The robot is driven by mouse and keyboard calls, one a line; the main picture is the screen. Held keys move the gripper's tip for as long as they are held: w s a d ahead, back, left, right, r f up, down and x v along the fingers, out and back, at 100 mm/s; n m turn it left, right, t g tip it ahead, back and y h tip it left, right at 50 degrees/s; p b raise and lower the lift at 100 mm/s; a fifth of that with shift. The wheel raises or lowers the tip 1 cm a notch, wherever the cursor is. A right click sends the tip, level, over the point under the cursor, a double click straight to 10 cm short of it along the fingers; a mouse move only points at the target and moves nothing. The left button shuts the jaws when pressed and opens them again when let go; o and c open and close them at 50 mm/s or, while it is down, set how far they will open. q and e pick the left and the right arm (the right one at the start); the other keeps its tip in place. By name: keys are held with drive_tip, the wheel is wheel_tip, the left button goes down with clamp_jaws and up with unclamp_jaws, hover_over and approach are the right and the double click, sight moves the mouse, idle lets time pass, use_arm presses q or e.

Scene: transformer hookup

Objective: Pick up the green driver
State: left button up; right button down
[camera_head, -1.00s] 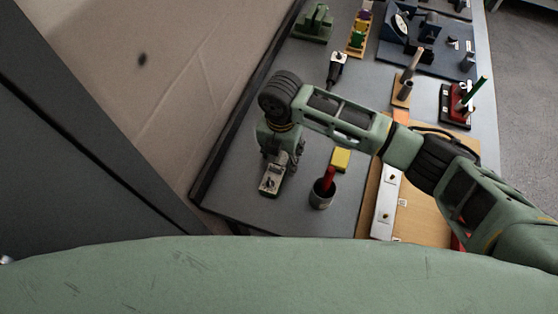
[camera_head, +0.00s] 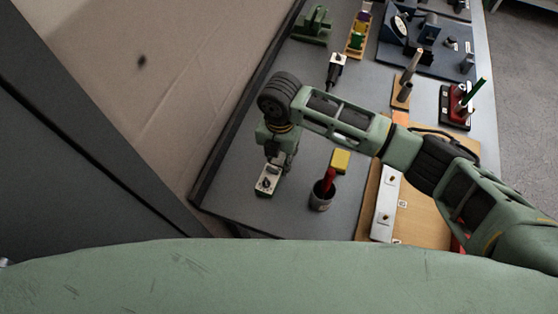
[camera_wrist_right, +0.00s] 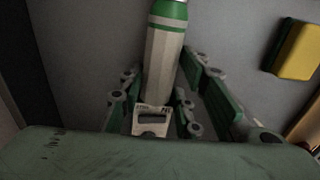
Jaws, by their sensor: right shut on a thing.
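My right gripper (camera_head: 276,158) points down over the left part of the grey table, below my dark wrist joint. In the right wrist view its fingers (camera_wrist_right: 158,108) are on both sides of a pale grey, faceted handle with a green band at its far end, which looks like the green driver (camera_wrist_right: 163,60). The gripper is shut on it. The driver cannot be made out in the head view. A small white block with dark details (camera_head: 268,180) shows just below the gripper; whether it touches the gripper is unclear. My left gripper is not in view.
A wooden board (camera_head: 420,205) is further right. A red and black stand (camera_head: 456,108) holds a green stick. The table's left edge is close.

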drive_tip(key=shift+r, duration=0.1)
drive_tip(key=shift+r+b, duration=0.35)
drive_tip(key=shift+r, duration=0.15)
drive_tip(key=r, duration=0.1)
drive_tip(key=r+b, duration=0.1)
drive_tip(key=d+r, duration=0.1)
drive_tip(key=shift+w+r+b, duration=0.15)
drive_tip(key=shift+w+b, duration=0.15)
drive_tip(key=shift+w, duration=0.05)
drive_tip(key=w+d+r+b, duration=0.3)
drive_tip(key=d+r, duration=0.3)
drive_tip(key=d, duration=0.3)
drive_tip(key=shift+w+d+r, duration=0.3)
drive_tip(key=shift+w, duration=0.35)
drive_tip(key=c, duration=1.9)
unclamp_jaws()
drive_tip(key=shift+c, duration=0.2)
clamp_jaws()
